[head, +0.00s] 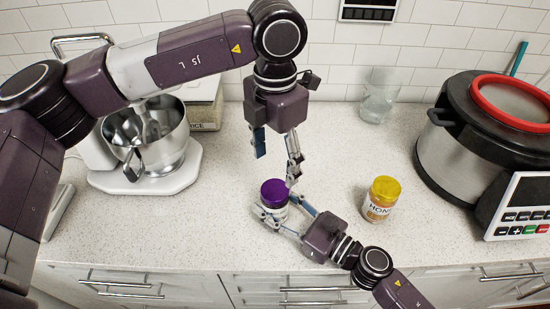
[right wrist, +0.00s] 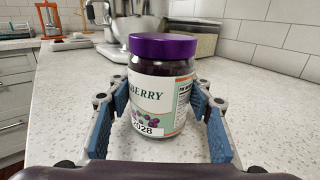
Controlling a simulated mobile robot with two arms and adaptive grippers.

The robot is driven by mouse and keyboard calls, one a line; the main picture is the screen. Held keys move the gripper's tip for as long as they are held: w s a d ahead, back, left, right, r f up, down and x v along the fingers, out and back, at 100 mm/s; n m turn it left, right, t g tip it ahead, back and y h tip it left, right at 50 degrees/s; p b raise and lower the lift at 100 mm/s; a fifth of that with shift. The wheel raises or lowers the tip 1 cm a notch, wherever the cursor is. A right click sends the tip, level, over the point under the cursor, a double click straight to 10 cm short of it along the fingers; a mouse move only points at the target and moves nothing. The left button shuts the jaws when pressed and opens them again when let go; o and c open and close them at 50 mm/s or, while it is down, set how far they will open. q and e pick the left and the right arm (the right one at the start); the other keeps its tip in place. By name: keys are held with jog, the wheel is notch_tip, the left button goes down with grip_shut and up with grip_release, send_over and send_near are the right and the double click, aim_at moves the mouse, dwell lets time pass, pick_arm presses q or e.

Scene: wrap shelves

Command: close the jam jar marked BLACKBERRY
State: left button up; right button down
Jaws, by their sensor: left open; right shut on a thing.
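The blackberry jar (head: 274,200) stands upright on the counter with a purple lid (head: 274,189) on top. In the right wrist view the jar (right wrist: 160,100) shows a label ending in "BERRY", and its purple lid (right wrist: 162,46) sits on its mouth; whether it is screwed tight I cannot tell. My right gripper (head: 281,208) is shut on the jar's body from the front right, with its blue pads (right wrist: 216,130) at the jar's sides. My left gripper (head: 277,162) is open and empty, pointing down above and slightly behind the lid.
A jar with a yellow lid (head: 382,199) stands to the right. A drinking glass (head: 379,97) is at the back. A large cooker (head: 455,150) fills the right side. A stand mixer (head: 145,150) and a rice container (head: 205,112) are at the left. The counter (head: 330,140) between is clear.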

aim_at(275, 190)
pick_arm(q)
jog(key=shift+n, duration=0.5)
jog(key=shift+f, duration=3.95)
jog(key=c, duration=1.2)
jog(key=shift+m, duration=0.9)
jog(key=o, duration=1.4)
jog(key=shift+c, duration=0.2)
